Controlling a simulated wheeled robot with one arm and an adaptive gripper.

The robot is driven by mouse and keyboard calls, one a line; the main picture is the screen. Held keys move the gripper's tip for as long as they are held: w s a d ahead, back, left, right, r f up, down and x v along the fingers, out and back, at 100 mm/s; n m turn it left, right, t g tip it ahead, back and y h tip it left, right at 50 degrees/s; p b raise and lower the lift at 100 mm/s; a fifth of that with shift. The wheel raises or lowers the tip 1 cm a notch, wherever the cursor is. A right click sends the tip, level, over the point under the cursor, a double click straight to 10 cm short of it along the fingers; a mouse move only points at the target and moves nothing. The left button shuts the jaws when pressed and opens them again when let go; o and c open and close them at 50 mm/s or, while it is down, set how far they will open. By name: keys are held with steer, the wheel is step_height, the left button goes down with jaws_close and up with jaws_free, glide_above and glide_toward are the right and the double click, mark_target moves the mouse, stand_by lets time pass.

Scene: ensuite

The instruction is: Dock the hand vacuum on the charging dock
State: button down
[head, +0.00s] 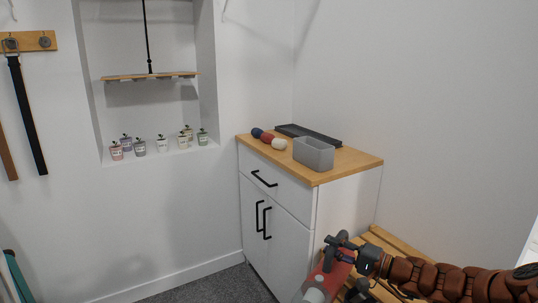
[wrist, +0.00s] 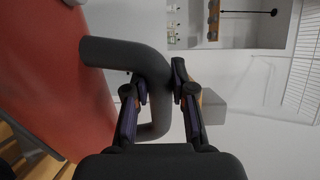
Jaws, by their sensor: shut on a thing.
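The hand vacuum (head: 318,284) has a red body with a grey nose and a dark grey handle, and is at the bottom of the head view. My gripper (head: 344,252) is shut on its handle. In the wrist view the two fingers of my gripper (wrist: 162,88) close on the dark loop handle (wrist: 105,50), with the red body (wrist: 60,75) to the left. The vacuum's lower end is cut off by the frame in the head view. I cannot make out a charging dock in either view.
A white cabinet (head: 275,215) with a wooden top stands ahead. It bears a grey bin (head: 313,154), a black tray (head: 308,134) and rolled cloths (head: 268,138). A slatted wooden piece (head: 385,240) lies near my arm. Small pots (head: 162,143) line a wall niche.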

step_height(320, 180, up, 17)
steer(key=p, duration=2.5)
steer(key=shift+f, duration=0.15)
steer(key=shift+r, duration=0.4)
steer(key=shift+f, duration=0.45)
steer(key=shift+r, duration=0.2)
steer(key=shift+w+r, duration=0.1)
steer(key=shift+r, duration=0.2)
steer(key=shift+a, duration=0.1)
steer(key=shift+f, duration=0.5)
